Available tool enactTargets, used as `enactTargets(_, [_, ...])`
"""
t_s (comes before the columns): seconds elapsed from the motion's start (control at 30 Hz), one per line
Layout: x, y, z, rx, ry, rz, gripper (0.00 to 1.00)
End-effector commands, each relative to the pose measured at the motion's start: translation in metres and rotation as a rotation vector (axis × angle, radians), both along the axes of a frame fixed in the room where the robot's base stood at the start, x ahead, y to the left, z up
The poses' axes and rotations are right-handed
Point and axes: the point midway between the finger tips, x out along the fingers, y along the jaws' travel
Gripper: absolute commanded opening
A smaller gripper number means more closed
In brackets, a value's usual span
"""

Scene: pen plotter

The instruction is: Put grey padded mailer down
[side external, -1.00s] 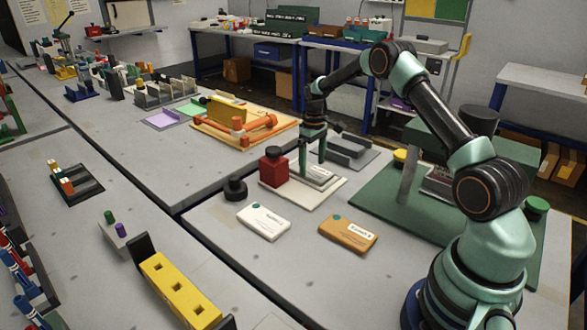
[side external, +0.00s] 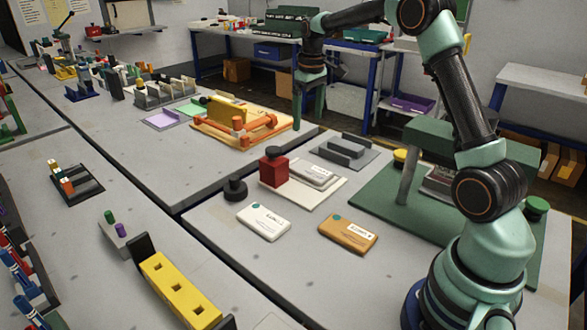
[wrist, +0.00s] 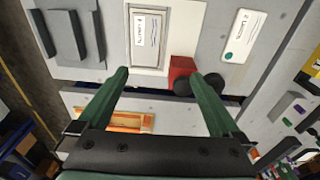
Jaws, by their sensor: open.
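The grey padded mailer (side external: 316,173) lies flat on a pale board (side external: 303,194), beside a red block with a dark knob (side external: 273,168). It also shows in the wrist view (wrist: 148,34), with a white label, in a shallow frame on the board. My gripper (side external: 309,105) is raised above and behind the mailer, apart from it. In the wrist view its two green fingers (wrist: 158,85) are spread wide with nothing between them.
A white mailer (side external: 264,222) and an orange-brown mailer (side external: 348,234) lie on the bench in front. A black knobbed weight (side external: 235,189) stands left of the board. A grey slotted rack (side external: 344,151) and an orange-and-yellow fixture (side external: 240,125) are behind.

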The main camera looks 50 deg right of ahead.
Motion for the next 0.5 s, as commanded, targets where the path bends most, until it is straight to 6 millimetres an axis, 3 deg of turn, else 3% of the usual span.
enactTargets(0.03, [-0.006,0.015,0.017,-0.009,-0.029,0.006,1.00])
enactTargets(0.2, [-0.033,0.058,0.053,-0.023,-0.104,0.006,1.00])
enactTargets(0.5, [-0.100,0.125,0.083,-0.024,-0.242,0.008,1.00])
